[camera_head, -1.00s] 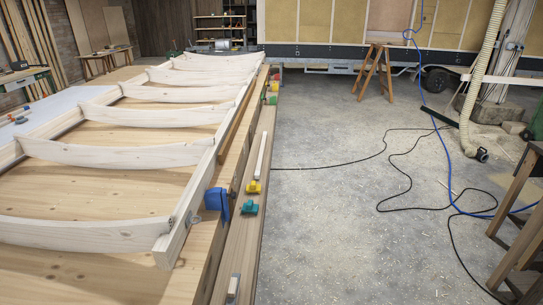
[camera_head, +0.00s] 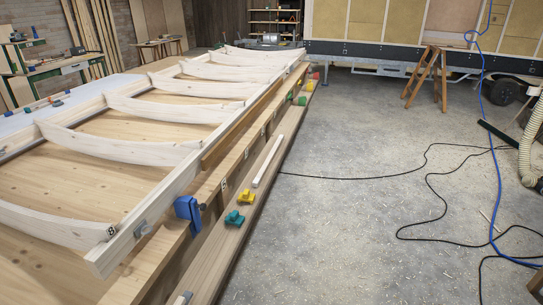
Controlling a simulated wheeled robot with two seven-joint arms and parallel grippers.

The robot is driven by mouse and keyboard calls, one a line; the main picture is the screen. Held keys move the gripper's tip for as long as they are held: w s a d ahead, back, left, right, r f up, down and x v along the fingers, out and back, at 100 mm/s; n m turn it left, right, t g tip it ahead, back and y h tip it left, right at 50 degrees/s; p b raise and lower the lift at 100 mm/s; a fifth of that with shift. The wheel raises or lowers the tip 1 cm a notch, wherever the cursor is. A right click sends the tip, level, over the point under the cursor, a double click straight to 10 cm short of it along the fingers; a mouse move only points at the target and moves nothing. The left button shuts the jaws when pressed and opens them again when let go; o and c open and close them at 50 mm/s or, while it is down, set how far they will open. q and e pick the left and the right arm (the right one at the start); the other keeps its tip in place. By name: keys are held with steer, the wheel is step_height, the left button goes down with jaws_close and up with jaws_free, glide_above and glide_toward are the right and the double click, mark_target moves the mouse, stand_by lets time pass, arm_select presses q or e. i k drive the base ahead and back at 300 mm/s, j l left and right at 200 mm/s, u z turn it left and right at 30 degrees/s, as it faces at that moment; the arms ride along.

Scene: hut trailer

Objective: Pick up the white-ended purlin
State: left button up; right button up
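A slim pale, nearly white stick (camera_head: 267,160) lies lengthwise on the low timber ledge along the right side of the big workbench. A longer brown batten (camera_head: 242,127) runs along the side of the pale roof frame (camera_head: 160,205), above that ledge. I cannot tell for certain which piece is the white-ended purlin; no clearly white-painted end can be made out. A small grey-ended piece (camera_head: 182,298) shows at the bottom edge, partly cut off. Neither of my grippers is in view.
Yellow (camera_head: 246,197) and green (camera_head: 234,218) clamps lie on the ledge. Black cable (camera_head: 430,190) and blue hose (camera_head: 495,170) cross the floor at right. A sawhorse (camera_head: 428,75) stands before the trailer.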

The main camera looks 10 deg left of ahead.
mark_target(257, 181)
steer(key=i+j+u, duration=0.2)
steer(key=i, duration=1.05)
steer(key=i+l+u, duration=0.25)
steer(key=u, duration=0.2)
steer(key=i+l+u, duration=0.2)
steer(key=l+u, duration=0.3)
steer(key=j, duration=0.1)
